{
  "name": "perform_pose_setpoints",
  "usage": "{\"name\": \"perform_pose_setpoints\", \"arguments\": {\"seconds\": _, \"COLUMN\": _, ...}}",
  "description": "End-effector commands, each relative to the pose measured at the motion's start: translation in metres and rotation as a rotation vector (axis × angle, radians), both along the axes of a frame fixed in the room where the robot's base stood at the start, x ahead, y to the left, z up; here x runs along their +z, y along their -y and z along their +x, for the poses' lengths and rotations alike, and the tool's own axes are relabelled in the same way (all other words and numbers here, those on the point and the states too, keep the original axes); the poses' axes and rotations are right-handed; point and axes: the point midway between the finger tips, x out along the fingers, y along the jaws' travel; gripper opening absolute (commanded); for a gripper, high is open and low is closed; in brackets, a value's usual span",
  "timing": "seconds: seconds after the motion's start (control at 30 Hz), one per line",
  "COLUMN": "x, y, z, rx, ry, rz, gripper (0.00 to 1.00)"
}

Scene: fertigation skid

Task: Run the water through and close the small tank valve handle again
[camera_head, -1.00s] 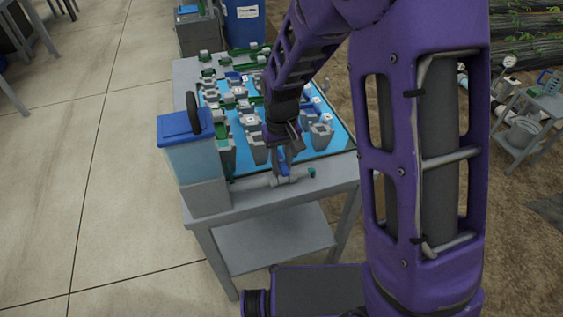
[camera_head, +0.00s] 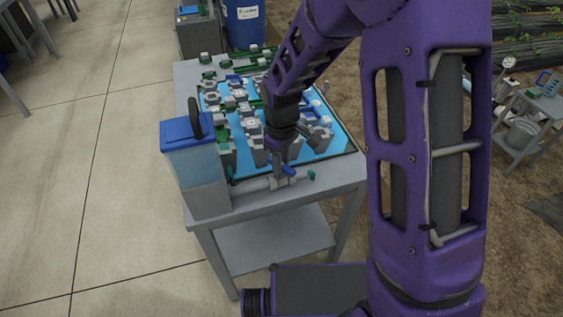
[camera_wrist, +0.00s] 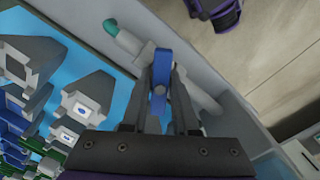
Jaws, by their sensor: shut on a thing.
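The small tank (camera_head: 195,165) is clear with a blue lid and a grey base, and stands at the table's near left corner. A grey pipe runs right from its base to a green end (camera_head: 312,175). The blue valve handle (camera_head: 290,170) sits on the valve in this pipe. My gripper (camera_head: 279,168) points down at the valve. In the wrist view my gripper (camera_wrist: 161,88) is shut on the blue handle (camera_wrist: 160,62), one finger on each side. There the handle lies slantwise to the pipe, neither along nor square across it. The valve's inside is hidden.
Grey and green fittings (camera_head: 239,106) stand on the blue mat (camera_head: 344,140) behind the pipe, close to my gripper. The table's front edge is just before the pipe.

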Motion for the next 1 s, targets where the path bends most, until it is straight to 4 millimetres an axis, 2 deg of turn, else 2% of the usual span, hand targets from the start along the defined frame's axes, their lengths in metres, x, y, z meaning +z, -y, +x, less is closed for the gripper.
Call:
{"name": "perform_pose_setpoints", "arguments": {"seconds": 0.53, "x": 0.0049, "y": -0.0006, "z": -0.001, "rx": 0.96, "ry": -0.002, "rz": 0.003, "gripper": 0.0}}
{"name": "perform_pose_setpoints", "arguments": {"seconds": 0.7, "x": 0.0013, "y": -0.0006, "z": -0.0003, "rx": 1.099, "ry": 0.0, "rz": 0.001, "gripper": 0.0}}
{"name": "perform_pose_setpoints", "arguments": {"seconds": 0.9, "x": -0.0001, "y": -0.0006, "z": 0.0, "rx": 1.106, "ry": 0.002, "rz": 0.0, "gripper": 0.0}}
{"name": "perform_pose_setpoints", "arguments": {"seconds": 0.93, "x": -0.0001, "y": -0.0006, "z": 0.0, "rx": 1.105, "ry": 0.002, "rz": 0.0, "gripper": 0.33}}
{"name": "perform_pose_setpoints", "arguments": {"seconds": 1.0, "x": -0.0001, "y": -0.0005, "z": 0.0, "rx": 1.104, "ry": 0.0, "rz": 0.0, "gripper": 0.45}}
